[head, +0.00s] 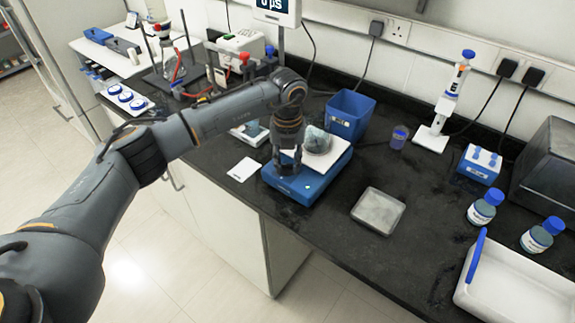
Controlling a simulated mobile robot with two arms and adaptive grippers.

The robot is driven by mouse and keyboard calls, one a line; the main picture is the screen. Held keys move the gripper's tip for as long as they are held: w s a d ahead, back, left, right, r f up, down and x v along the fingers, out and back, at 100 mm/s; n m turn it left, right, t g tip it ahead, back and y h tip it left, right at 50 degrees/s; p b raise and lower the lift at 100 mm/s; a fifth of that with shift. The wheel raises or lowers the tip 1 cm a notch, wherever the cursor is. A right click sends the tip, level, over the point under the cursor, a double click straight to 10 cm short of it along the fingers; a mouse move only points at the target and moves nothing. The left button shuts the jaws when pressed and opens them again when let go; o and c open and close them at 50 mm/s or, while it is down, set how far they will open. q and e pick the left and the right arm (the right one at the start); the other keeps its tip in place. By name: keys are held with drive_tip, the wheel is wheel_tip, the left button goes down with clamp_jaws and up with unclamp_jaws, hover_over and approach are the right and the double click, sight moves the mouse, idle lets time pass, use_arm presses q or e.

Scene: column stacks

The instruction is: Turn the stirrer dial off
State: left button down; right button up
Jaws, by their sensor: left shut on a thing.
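The stirrer (327,178) is a blue box with a white top plate, standing near the front edge of the dark bench. A greyish glass vessel (318,141) sits on its plate. My left arm reaches in from the left, and my left gripper (284,171) points down at the stirrer's front left part. It is shut on the stirrer dial, which the fingers hide, so its setting cannot be read. My right gripper is not in view.
A blue bin (351,115) stands behind the stirrer, and a shallow grey tray (378,211) lies to its right. Blue-capped bottles (482,208), a white tray (510,287) and a pipette stand (432,137) are farther right. A white card (243,169) lies left.

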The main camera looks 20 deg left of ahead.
use_arm(q)
drive_tip(key=n+b, duration=0.1)
drive_tip(key=n, duration=0.4)
drive_tip(key=shift+n, duration=0.3)
drive_tip(key=n, duration=0.4)
drive_tip(key=shift+n, duration=0.4)
drive_tip(key=shift+b, duration=0.3)
drive_tip(key=c, duration=1.3)
unclamp_jaws()
drive_tip(key=shift+r, duration=0.15)
wheel_tip(320, 180, up, 12)
